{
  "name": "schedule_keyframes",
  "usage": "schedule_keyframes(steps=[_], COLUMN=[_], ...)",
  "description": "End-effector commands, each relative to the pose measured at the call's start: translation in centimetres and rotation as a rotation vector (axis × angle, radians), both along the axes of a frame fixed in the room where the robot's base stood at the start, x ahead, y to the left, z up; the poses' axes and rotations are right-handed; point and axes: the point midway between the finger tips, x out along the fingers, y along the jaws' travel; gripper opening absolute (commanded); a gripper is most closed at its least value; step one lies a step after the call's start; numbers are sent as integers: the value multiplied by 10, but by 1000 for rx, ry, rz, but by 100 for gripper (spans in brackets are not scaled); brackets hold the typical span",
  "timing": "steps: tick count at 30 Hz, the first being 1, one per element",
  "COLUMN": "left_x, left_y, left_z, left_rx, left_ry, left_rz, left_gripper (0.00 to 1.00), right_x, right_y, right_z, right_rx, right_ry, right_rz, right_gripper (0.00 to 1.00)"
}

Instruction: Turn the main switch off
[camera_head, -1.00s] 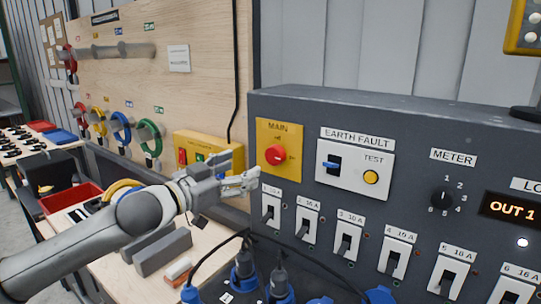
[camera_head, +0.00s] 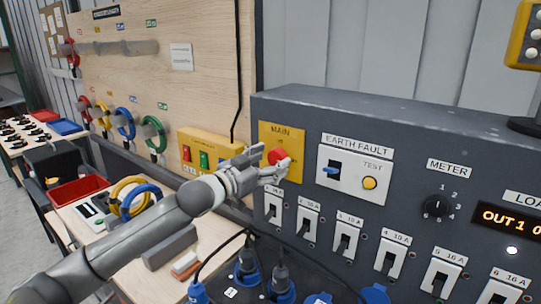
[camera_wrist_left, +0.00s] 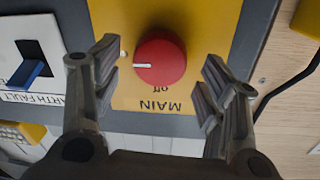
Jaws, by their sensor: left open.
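The main switch is a round red knob (camera_head: 278,156) on a yellow plate (camera_head: 292,135) marked MAIN, at the left end of the grey panel's front. In the left wrist view the red knob (camera_wrist_left: 160,58) shows upside down, with a white mark on its left side and "off" lettering by its lower edge. My left gripper (camera_head: 268,163) is open just in front of the knob, partly covering it in the head view. In the left wrist view its fingers (camera_wrist_left: 160,85) stand apart on either side of the knob, not visibly touching it. My right gripper is not in view.
Right of the plate is the earth fault unit (camera_head: 353,169) with a blue lever and yellow test button. A row of numbered breakers (camera_head: 308,216) runs below. Blue plugs and cables (camera_head: 280,283) stand underneath. A yellow button box (camera_head: 205,150) is to the left.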

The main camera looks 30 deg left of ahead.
Motion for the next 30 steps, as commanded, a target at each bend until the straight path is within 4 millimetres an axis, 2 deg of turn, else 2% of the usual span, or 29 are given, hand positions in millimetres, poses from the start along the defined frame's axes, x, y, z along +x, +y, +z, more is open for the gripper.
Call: schedule_keyframes(steps=[11, 22, 30], left_x=[6, 6, 6], left_y=[-2, -2, -2], left_z=[-1, 0, 0], left_rx=[1, 1, -27], left_ry=[1, 1, 4], left_rz=[0, 0, 0], left_gripper=[67, 22, 21], right_x=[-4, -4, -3], right_y=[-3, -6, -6], right_z=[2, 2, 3], right_rx=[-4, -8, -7], right_ry=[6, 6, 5], right_rz=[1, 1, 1], right_gripper=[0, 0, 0])
